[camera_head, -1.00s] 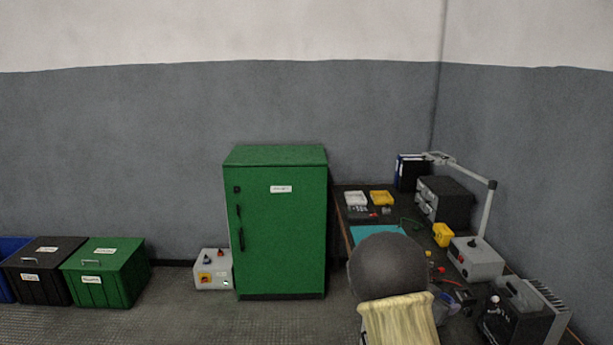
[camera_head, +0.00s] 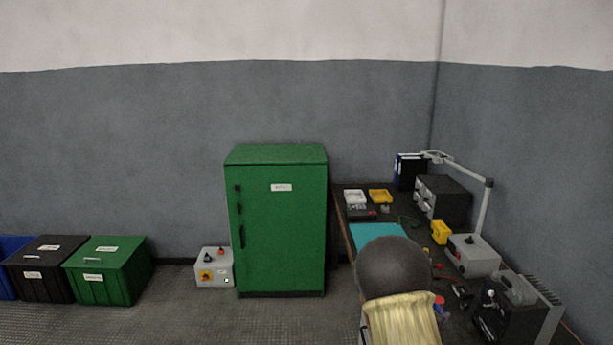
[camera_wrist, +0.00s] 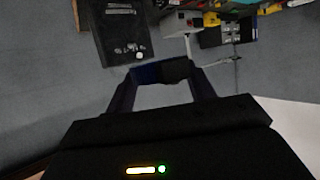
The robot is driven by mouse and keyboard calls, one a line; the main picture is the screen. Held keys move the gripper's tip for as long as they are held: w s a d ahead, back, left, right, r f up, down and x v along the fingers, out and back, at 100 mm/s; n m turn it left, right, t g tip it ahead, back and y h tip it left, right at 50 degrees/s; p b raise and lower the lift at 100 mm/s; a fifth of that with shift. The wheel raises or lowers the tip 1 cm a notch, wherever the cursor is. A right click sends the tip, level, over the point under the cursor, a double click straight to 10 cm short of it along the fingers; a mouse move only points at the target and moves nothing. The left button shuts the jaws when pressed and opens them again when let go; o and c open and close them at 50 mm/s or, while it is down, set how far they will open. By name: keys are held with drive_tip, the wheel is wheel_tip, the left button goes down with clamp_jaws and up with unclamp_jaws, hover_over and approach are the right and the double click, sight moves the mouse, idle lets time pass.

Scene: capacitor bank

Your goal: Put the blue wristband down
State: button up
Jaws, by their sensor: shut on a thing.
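In the wrist view my gripper (camera_wrist: 162,75) is shut on a dark blue thing, which I take to be the blue wristband (camera_wrist: 147,73). The band spans the gap between the two fingertips; part of it is near black, and its full shape cannot be made out. It is held in the air, with the grey wall behind it in this view. In the head view I cannot make out my gripper or the held band clearly.
The dark workbench (camera_head: 345,214) at right carries a turquoise mat (camera_head: 372,236), white (camera_head: 354,196) and yellow (camera_head: 380,196) trays, a grey box (camera_head: 474,256) and a lamp. Part of its front is hidden. A green cabinet (camera_head: 280,225) stands left of it, with floor bins farther left.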

drive_tip(key=s+a+f+n+t+y, duration=0.2)
drive_tip(key=a+f+n+y, duration=0.3)
drive_tip(key=a+f, duration=0.4)
drive_tip(key=s+a+f+n+t+y, duration=0.25)
drive_tip(key=a+f+n+y, duration=0.25)
drive_tip(key=a+f, duration=0.4)
wheel_tip(320, 180, down, 11)
drive_tip(key=b, duration=1)
drive_tip(key=s+r+p, duration=0.2)
drive_tip(key=r+p, duration=0.6)
drive_tip(key=r, duration=0.1)
drive_tip(key=s+r+p, duration=0.2)
drive_tip(key=r+p, duration=0.7)
drive_tip(key=r, duration=0.1)
drive_tip(key=shift+d+r, duration=0.15)
drive_tip(key=shift+r, duration=0.1)
drive_tip(key=shift+f, duration=0.1)
